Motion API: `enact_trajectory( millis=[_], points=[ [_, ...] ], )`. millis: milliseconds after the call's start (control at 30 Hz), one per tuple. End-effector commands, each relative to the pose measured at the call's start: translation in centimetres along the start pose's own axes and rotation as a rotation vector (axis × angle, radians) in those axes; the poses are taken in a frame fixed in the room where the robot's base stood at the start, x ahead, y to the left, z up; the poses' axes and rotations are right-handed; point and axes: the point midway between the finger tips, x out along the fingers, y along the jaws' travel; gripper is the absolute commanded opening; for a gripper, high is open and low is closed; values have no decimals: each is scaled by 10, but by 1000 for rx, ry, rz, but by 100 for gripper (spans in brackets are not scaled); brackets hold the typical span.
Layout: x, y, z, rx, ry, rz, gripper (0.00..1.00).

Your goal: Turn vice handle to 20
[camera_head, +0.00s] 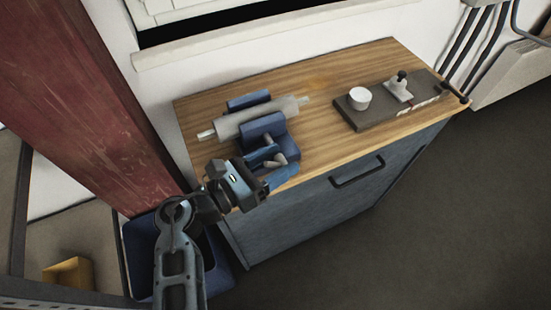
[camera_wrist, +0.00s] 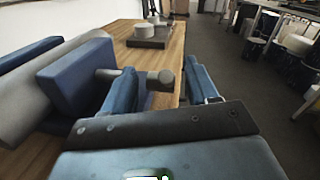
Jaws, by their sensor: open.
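The vice is on the left of the wooden worktop. Its blue jaw (camera_head: 262,130) stands beside a grey cylindrical bar (camera_head: 240,118), and the blue jaw also shows in the wrist view (camera_wrist: 75,75). The vice handle (camera_head: 280,160) is a short grey piece with a rounded end, at the front of the vice. In the wrist view the handle (camera_wrist: 160,77) lies in the gap between my fingers. My gripper (camera_head: 272,168) is open, with one blue finger on each side of the handle (camera_wrist: 162,92). Whether either finger touches it I cannot tell. No scale or number is readable.
A dark plate (camera_head: 375,118) with a white round piece (camera_head: 359,97) and a small knobbed fixture (camera_head: 398,90) lies on the right of the worktop (camera_head: 320,75). A blue-grey cabinet with a dark handle (camera_head: 357,172) is below. A blue bin (camera_head: 135,240) stands at lower left.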

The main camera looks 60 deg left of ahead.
Motion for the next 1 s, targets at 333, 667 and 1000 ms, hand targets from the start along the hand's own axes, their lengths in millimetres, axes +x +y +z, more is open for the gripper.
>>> enact_trajectory(
  millis=[333,667,1000],
  points=[
    [0,0,0,0,0,0,43],
    [0,0,0,0,0,0,12],
    [1,-2,3,7,31,4,6]
  ],
)
